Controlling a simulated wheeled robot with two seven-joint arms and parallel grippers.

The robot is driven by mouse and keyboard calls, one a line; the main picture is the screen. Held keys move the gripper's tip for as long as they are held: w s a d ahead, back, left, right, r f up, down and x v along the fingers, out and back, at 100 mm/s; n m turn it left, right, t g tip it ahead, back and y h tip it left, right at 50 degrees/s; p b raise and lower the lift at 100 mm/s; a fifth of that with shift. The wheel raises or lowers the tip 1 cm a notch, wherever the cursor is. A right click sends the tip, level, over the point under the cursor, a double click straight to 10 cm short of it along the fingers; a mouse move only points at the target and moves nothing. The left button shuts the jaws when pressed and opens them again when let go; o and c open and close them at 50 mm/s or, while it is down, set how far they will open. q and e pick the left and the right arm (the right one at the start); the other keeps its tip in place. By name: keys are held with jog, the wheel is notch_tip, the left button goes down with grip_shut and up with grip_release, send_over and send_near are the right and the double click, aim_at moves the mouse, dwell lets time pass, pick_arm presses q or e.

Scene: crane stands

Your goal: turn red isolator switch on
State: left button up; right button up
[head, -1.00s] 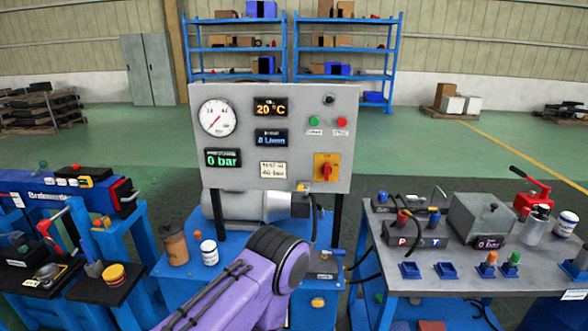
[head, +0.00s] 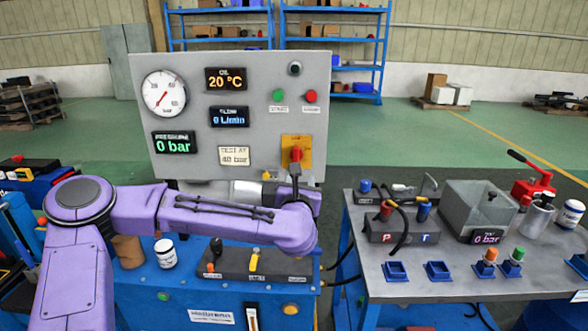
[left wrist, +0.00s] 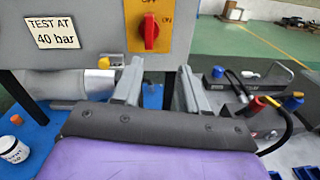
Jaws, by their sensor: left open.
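The red isolator switch (head: 296,154) is on a yellow plate (head: 306,143) at the lower right of the grey panel. In the left wrist view the red handle (left wrist: 150,32) stands upright, with OFF above it and ON to its right. My left gripper (left wrist: 159,70) is open and empty, its two fingers apart just below the switch in that view. In the head view, my left forearm and wrist reach across in front of the panel's lower edge, close under the switch, and the fingers are hard to make out. My right gripper is not in view.
The grey panel (head: 230,75) carries a gauge, displays and green and red buttons. A blue bench with a jar (head: 165,254) lies below my arm. The right table (head: 460,275) holds a grey box, hoses and blue sockets.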

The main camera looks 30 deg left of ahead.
aim_at(296, 154)
pick_arm(q)
jog(key=w+a+p, duration=0.1)
jog(key=w+a, duration=0.1)
jog(key=w+a+r+n+p, duration=0.1)
jog(key=w+a, duration=0.1)
jog(key=w, duration=0.1)
jog(key=w+a+r+n+y+p, duration=0.1)
jog(key=w+a, duration=0.2)
jog(key=shift+w+r, duration=0.1)
jog(key=shift+w, duration=0.15)
jog(key=shift+w+a, duration=0.2)
jog(key=shift+w, duration=0.25)
grip_shut()
